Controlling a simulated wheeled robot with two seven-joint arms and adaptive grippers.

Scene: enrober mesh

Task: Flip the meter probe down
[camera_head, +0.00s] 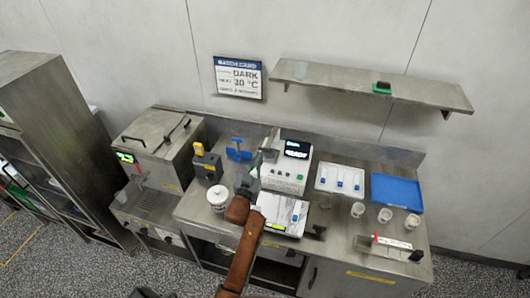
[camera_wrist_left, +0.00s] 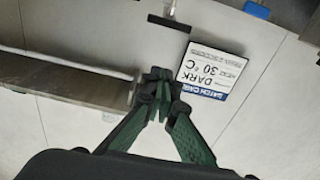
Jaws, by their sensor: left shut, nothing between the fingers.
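The meter (camera_head: 286,176) is a white box with green buttons and a dark display reading READY, on the steel counter. A grey bar-like part (camera_head: 270,139) stands up at its left edge and may be the probe; my gripper overlaps this area, so I cannot tell clearly. My left gripper (camera_head: 257,163) is just left of the meter, in front of its left side. In the left wrist view its green fingers (camera_wrist_left: 156,80) meet at the tips, shut and empty. Whether it touches the bar cannot be told. My right gripper is not in view.
A white device with a tray (camera_head: 284,222) is in front of the meter. A white lidded pot (camera_head: 218,196), a yellow-topped dark device (camera_head: 206,166) and a blue stand (camera_head: 238,150) are left. A white tray (camera_head: 339,191), blue tray (camera_head: 397,191) and cups are right. A wall shelf (camera_head: 340,84) is above.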

